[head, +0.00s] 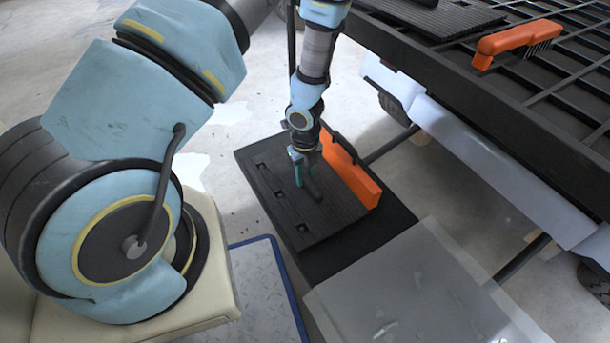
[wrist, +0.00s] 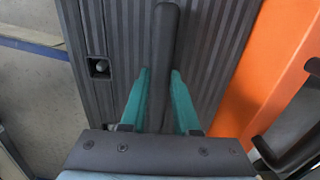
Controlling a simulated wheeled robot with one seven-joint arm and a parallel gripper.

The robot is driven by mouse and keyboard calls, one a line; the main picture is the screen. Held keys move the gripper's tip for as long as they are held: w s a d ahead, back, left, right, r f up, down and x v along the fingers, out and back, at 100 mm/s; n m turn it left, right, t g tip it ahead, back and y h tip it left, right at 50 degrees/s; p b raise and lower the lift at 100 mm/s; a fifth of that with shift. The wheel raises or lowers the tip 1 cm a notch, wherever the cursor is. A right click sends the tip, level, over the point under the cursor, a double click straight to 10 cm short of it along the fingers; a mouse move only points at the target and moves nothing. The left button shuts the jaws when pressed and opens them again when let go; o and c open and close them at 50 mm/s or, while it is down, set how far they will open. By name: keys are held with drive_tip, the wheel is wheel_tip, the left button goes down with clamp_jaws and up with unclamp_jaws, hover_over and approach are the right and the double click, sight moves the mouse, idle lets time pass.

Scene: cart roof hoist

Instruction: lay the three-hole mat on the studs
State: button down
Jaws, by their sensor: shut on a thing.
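The three-hole mat (head: 325,215) is dark and ribbed, with its square holes in a row along its left side. It is over a black platform (head: 350,254); I cannot tell whether it lies fully flat. My gripper (head: 307,186) points down at the mat. In the wrist view, my gripper's teal fingers (wrist: 160,85) are shut on the mat's dark upright bar handle (wrist: 166,40). One hole (wrist: 98,67) shows a pale rounded stud inside it. The other holes are outside the wrist view, and their studs are too small to make out in the head view.
An orange block with a dark handle (head: 352,176) stands along the mat's right side. A grey translucent sheet (head: 420,295) is in front of the platform. The cart's barred roof (head: 560,85) at upper right carries an orange brush (head: 518,40) and another ribbed mat (head: 430,22).

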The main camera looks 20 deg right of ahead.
sight(305, 176)
drive_tip(key=shift+f+b, duration=0.35)
drive_tip(key=shift+f, duration=0.05)
idle(0.4)
drive_tip(key=c, duration=0.7)
unclamp_jaws()
drive_tip(key=shift+o, duration=0.6)
drive_tip(key=shift+r, duration=0.15)
wheel_tip(305, 176, up, 11)
drive_tip(key=p, duration=0.9)
drive_tip(key=shift+f+p, duration=0.2)
drive_tip(key=shift+p, duration=0.1)
